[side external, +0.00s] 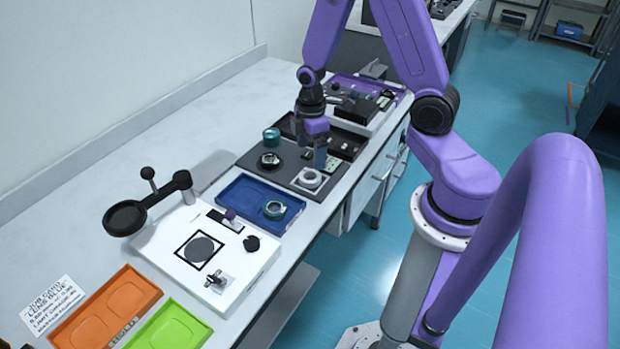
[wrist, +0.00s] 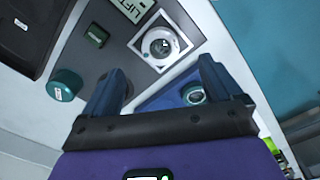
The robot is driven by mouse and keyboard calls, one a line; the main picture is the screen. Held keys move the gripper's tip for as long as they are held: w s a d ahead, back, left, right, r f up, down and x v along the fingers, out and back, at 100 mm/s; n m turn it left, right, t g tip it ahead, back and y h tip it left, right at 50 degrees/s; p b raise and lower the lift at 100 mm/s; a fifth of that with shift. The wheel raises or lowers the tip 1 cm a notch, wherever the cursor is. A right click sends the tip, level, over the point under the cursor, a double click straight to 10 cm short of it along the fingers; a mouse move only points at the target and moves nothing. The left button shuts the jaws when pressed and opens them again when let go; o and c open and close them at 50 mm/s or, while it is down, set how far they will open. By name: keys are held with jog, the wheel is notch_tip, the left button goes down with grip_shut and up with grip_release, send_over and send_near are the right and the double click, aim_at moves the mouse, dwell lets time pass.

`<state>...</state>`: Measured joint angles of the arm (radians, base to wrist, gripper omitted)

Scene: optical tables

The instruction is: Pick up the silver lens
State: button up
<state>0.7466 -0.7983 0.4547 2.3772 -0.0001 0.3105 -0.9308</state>
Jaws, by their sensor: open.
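A silver-looking round piece on a dark base (side external: 269,160) sits on the dark grey board (side external: 291,184). A pale ring on a white square (side external: 310,179) lies at the board's near right; it also shows in the wrist view (wrist: 160,45) with a dark, shiny centre. I cannot tell for sure which is the silver lens. My gripper (side external: 320,163) hangs above the board, near the white square and apart from it. In the wrist view the jaws (wrist: 163,68) are spread and empty. The left finger may hide the silver-looking piece there.
A teal cylinder (side external: 271,137) stands at the board's back left. A blue tray (side external: 242,203) in front holds a teal-rimmed lens (side external: 274,209). A white instrument (side external: 160,238) with a dark arm, plus orange (side external: 152,293) and green (side external: 201,325) trays, stand nearer the camera.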

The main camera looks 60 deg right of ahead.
aim_at(310, 175)
jog(key=shift+a+f, duration=0.1)
jog(key=shift+f, duration=3.8)
jog(key=c, duration=1.1)
jog(key=shift+c, duration=0.3)
jog(key=shift+r, duration=0.2)
